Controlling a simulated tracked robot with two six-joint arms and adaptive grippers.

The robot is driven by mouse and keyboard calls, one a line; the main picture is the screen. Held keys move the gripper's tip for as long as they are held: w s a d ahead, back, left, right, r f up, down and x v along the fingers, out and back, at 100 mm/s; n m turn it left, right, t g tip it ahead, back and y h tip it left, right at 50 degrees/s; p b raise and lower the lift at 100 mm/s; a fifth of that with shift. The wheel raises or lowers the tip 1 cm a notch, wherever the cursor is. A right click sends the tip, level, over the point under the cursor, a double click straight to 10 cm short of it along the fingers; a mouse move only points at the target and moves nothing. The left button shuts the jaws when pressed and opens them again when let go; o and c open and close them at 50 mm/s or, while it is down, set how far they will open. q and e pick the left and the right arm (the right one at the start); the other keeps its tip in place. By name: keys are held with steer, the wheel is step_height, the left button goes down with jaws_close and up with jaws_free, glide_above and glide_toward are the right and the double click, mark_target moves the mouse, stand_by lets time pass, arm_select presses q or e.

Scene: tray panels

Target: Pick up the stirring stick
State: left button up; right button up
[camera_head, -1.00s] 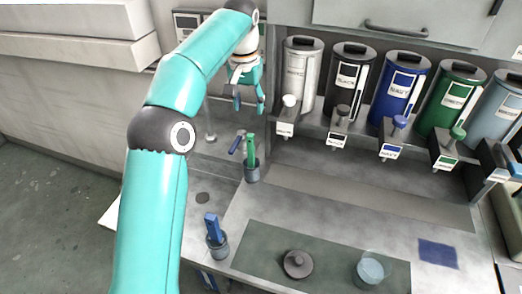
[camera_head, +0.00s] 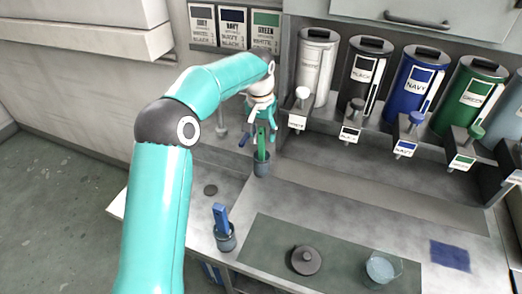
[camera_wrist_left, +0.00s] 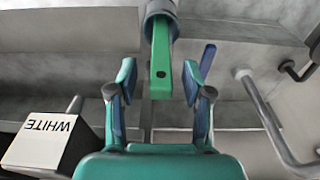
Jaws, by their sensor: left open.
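A dark grey cup (camera_head: 261,168) stands on the counter and holds an upright green stick (camera_head: 261,143) and a leaning blue stick (camera_head: 242,140). My left gripper (camera_head: 262,128) is open just above and around the green stick's upper part. In the left wrist view the green stick (camera_wrist_left: 161,55) runs from the cup (camera_wrist_left: 160,12) towards the gap between the open fingers (camera_wrist_left: 159,80). The blue stick (camera_wrist_left: 208,58) is outside the right-hand finger there. I cannot tell which one is the stirring stick.
Paint canisters with taps, among them white (camera_head: 316,65) and navy (camera_head: 418,88), stand along the back. A lidded pot (camera_head: 305,260) and a glass beaker (camera_head: 381,268) are on a dark mat (camera_head: 262,240). The counter's middle is clear.

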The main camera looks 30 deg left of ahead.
mark_target(262, 139)
arm_select(q)
steer(key=shift+f, duration=1.6)
steer(key=shift+c, duration=0.2)
jaws_close()
steer(key=shift+r, duration=0.1)
